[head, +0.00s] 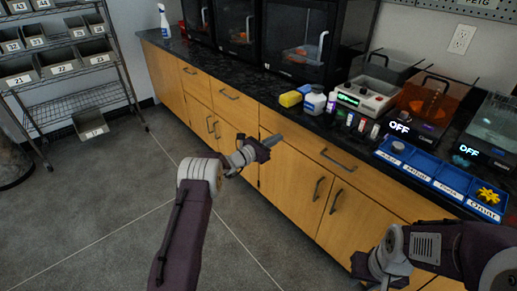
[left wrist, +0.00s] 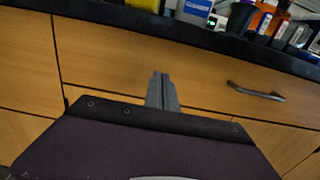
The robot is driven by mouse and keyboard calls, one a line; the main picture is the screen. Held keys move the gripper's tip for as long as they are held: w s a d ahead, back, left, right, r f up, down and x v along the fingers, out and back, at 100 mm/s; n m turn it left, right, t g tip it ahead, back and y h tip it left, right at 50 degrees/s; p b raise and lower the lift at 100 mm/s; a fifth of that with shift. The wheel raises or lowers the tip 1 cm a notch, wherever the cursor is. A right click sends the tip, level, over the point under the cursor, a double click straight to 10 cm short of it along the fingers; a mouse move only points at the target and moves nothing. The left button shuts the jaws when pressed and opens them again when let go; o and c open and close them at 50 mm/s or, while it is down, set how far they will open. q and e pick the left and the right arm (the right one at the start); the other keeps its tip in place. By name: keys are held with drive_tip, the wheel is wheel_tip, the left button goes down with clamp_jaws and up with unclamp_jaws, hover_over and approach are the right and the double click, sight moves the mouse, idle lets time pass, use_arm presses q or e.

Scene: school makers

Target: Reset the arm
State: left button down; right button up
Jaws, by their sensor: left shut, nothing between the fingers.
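My left arm comes in from the left in the head view, and its left gripper (head: 273,140) is in front of the counter's drawer fronts. The left gripper's fingers are together with nothing between them. In the left wrist view the left gripper (left wrist: 162,92) points toward the wooden drawer front below the counter edge. My right arm shows at the lower right of the head view, with the right gripper (head: 375,272) low in front of the cabinet doors. Its fingertips are not clear enough to tell their state.
The dark counter (head: 250,84) holds a yellow sponge (head: 290,99), a white bottle (head: 314,101), a labelled blue tray (head: 440,178) and several machines. A wire shelf (head: 70,60) with grey bins stands at the left. The grey floor (head: 110,200) is open.

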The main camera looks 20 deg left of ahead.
use_arm(q)
drive_tip(key=p+v, duration=0.1)
drive_tip(key=v, duration=0.5)
drive_tip(key=shift+s+a+f, duration=0.2)
drive_tip(key=shift+s+a, duration=0.05)
drive_tip(key=shift+a, duration=0.05)
